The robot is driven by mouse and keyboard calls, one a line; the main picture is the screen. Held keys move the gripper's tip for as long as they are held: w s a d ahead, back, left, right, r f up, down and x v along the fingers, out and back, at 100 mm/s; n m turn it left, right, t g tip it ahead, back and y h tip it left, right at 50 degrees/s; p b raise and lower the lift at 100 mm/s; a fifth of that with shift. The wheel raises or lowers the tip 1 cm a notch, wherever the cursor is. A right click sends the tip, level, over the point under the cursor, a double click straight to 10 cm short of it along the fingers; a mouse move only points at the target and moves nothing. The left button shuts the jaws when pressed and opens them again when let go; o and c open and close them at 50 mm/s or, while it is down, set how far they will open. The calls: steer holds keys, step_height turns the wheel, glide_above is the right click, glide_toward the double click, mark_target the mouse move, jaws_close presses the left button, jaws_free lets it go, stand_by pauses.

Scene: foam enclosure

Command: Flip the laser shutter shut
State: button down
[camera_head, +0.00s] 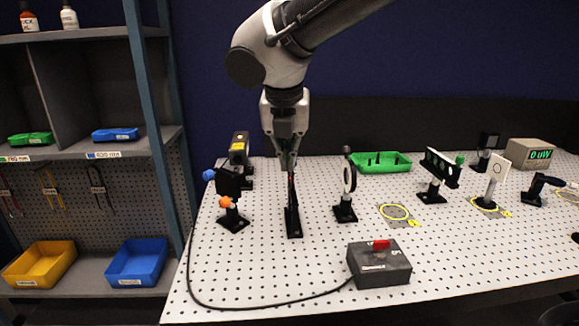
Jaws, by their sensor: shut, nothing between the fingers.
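My gripper (288,164) points straight down above the white perforated table, with its fingers together and nothing held. Just below the fingertips stands a slim dark upright part on a long black base (293,222), which looks like the laser shutter. A thin reddish line shows on its upright. The fingers partly cover its top, and I cannot tell whether they touch it or how its flap stands. The black and yellow laser housing (239,150) is behind and to the left.
A mount with blue and orange knobs (231,190) stands left, and a round lens mount (347,185) right. A grey box with a red switch (380,264) sits in front, its cable looping left. A green tray (381,162) is behind. The front-left table is mostly clear.

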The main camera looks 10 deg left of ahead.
steer(key=v, duration=0.5)
steer(key=shift+r, duration=0.1)
steer(key=s+d+f+m+g, duration=0.1)
steer(key=d+f+m, duration=0.2)
steer(key=d+m, duration=0.65)
steer(key=s+d+f+m+g, duration=0.1)
steer(key=s+d+f+m, duration=0.15)
steer(key=d+m, duration=0.7)
steer(key=s+d+m+t, duration=0.1)
steer(key=s+d+m, duration=0.3)
steer(key=d+m, duration=0.4)
steer(key=s+d+f+m+t, duration=0.1)
steer(key=s+d+m, duration=0.3)
steer(key=d+m, duration=0.5)
steer(key=d, duration=0.9)
steer(key=shift+s+d+m, duration=0.2)
steer(key=shift+s+m, duration=0.1)
steer(key=shift+s, duration=0.1)
